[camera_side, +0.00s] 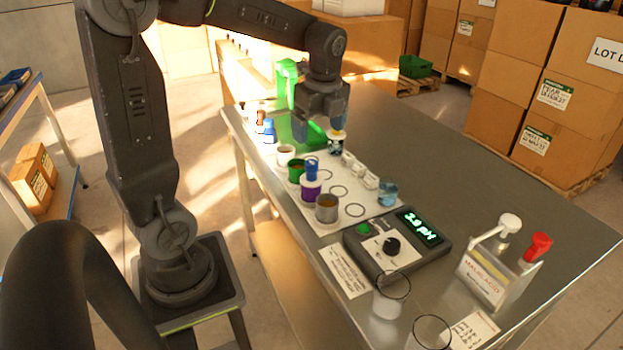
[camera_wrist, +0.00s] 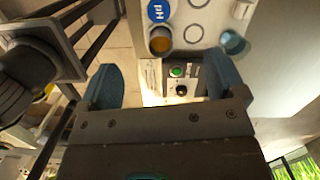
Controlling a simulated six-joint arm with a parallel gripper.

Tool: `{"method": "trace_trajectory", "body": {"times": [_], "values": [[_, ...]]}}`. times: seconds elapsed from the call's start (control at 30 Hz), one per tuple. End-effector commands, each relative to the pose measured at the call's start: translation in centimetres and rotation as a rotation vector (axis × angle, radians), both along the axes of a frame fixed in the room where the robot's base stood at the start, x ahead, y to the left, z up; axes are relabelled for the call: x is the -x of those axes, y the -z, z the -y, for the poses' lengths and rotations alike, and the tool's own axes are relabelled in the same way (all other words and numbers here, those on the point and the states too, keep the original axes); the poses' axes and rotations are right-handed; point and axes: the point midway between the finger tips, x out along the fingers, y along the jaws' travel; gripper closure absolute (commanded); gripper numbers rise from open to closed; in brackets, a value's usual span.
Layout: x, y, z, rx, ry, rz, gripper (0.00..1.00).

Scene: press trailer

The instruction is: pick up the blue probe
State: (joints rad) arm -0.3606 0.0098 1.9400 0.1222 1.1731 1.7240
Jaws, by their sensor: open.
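The blue probe (camera_side: 311,169) is upright at the purple cup (camera_side: 310,190) on the white mat in the side view. In the wrist view its round blue top marked pH (camera_wrist: 158,11) shows at the top edge, cut off by the frame. My gripper (camera_side: 326,131) is above the far part of the table, higher than the probe and beyond it. In the wrist view, my gripper (camera_wrist: 163,77) has its two blue fingers wide apart, with nothing held between them. The probe lies outside the fingers.
Beside the probe are a green cup (camera_side: 296,172), a brown-filled cup (camera_side: 326,209) and a blue glass (camera_side: 388,192). A pH meter (camera_side: 397,243) reads 3.9.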

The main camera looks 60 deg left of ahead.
Motion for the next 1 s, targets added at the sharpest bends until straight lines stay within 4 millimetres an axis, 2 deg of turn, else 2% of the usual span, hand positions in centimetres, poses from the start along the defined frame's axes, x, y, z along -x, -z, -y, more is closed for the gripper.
{"method": "trace_trajectory", "body": {"times": [0.13,0.43,0.73,1.0], "values": [[0.5,1.2,-0.9,-0.006,-0.043,-0.004,0.11],[0.5,6.8,-1.5,-0.005,-0.038,-0.005,0.11],[0.5,9.1,-2.0,-0.005,-0.037,-0.003,0.11],[0.4,12.8,-2.8,-0.005,-0.035,-0.002,0.11]]}}
